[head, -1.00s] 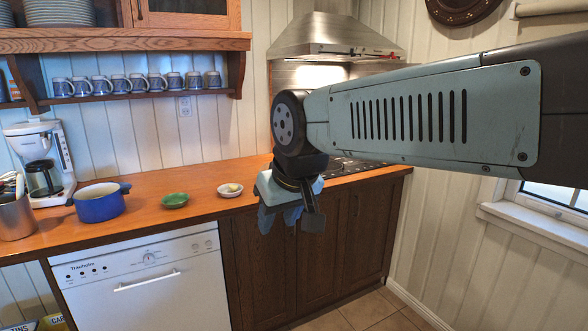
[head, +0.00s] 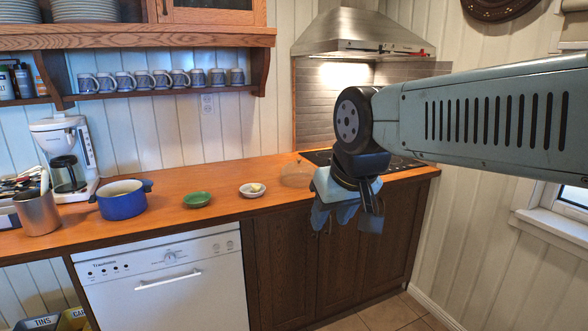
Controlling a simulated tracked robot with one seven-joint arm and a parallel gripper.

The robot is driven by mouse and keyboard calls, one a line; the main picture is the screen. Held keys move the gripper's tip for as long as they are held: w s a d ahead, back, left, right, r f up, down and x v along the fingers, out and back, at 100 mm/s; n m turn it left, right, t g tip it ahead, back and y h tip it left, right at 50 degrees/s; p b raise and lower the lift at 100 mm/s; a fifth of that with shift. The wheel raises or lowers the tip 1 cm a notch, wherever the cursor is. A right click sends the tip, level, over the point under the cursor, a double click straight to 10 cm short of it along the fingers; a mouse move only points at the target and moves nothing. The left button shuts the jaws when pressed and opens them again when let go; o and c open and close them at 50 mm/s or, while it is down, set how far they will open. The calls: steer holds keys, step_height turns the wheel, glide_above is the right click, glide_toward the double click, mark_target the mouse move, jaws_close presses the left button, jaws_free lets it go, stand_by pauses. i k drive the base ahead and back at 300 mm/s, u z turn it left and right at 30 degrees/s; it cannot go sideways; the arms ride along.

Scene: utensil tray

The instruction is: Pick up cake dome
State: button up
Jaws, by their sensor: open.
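A faint, clear dome-like object (head: 296,174), which looks like the glass cake dome, stands on the wooden counter in the head view, left of the cooktop. Its outline is hard to make out. My gripper (head: 345,214) is open and hangs fingers down in front of the counter's front edge, to the right of the dome. It appears empty and apart from the dome.
A white dish (head: 252,190) with a small yellowish piece and a green bowl (head: 197,199) sit left of the dome. A blue pot (head: 122,204), a utensil canister (head: 38,214) and a coffee maker (head: 66,155) stand farther left. A range hood (head: 355,35) hangs above the cooktop.

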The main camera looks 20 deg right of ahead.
mark_target(299, 174)
steer(key=i, duration=0.95)
steer(key=u, duration=0.05)
